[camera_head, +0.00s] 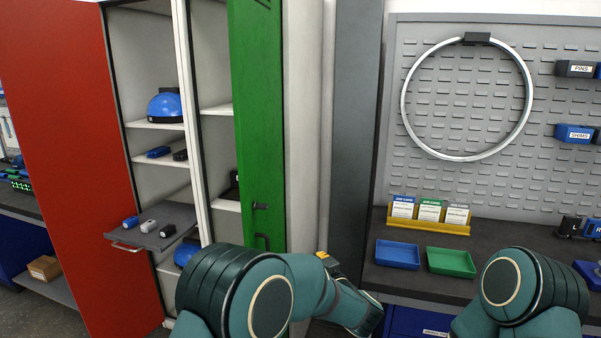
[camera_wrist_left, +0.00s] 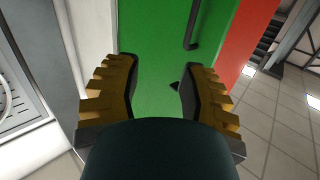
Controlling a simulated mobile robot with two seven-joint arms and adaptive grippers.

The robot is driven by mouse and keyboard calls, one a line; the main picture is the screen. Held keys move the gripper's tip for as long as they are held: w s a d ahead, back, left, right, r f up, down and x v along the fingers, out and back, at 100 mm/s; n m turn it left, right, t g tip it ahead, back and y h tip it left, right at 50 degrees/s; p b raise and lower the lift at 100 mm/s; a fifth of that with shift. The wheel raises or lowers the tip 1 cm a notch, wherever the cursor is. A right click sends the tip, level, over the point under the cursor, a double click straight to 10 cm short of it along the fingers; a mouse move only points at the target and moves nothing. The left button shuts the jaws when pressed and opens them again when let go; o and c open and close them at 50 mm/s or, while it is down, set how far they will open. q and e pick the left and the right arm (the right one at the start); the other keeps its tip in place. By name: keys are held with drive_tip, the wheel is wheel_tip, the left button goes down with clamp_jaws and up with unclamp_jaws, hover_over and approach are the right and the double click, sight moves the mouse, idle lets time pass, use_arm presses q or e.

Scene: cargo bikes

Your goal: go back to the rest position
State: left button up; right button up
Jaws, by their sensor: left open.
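My left arm crosses the bottom middle of the head view, in front of the lower part of the green locker door (camera_head: 258,110). My left gripper (camera_wrist_left: 158,88) shows in the left wrist view, with its two yellow-and-black fingers spread and nothing between them. The green door also fills the middle of that view (camera_wrist_left: 160,30), behind the fingers, with a dark handle (camera_wrist_left: 194,25) at the top. In the head view the left gripper is mostly hidden by the arm. My right arm shows at the lower right, but its gripper is out of view.
A red door (camera_head: 70,150) stands open at left. A grey pull-out tray (camera_head: 150,228) holds several small items. At right, the workbench (camera_head: 490,240) carries a blue tray (camera_head: 397,255), a green tray (camera_head: 451,262) and a yellow card holder (camera_head: 428,224), below a pegboard with a wheel rim (camera_head: 404,101).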

use_arm(q)
drive_tip(key=s+a+f+m+g+h, duration=0.1)
drive_tip(key=s+a+f+g+h, duration=0.15)
drive_tip(key=f, duration=0.55)
drive_tip(key=s+a+f+m+g+h, duration=0.1)
drive_tip(key=s+a+f+m+h, duration=0.2)
drive_tip(key=f, duration=0.4)
drive_tip(key=s+a+f+g+h, duration=0.2)
drive_tip(key=s+a+f+h, duration=0.15)
drive_tip(key=f, duration=0.45)
drive_tip(key=s+a+f+g+h, duration=0.1)
drive_tip(key=s+f+g, duration=0.2)
drive_tip(key=s, duration=0.8)
drive_tip(key=s+a+f+g+h, duration=0.2)
drive_tip(key=s+g, duration=0.3)
drive_tip(key=s, duration=0.7)
drive_tip(key=shift+s+f+h, duration=0.3)
drive_tip(key=shift+f, duration=0.6)
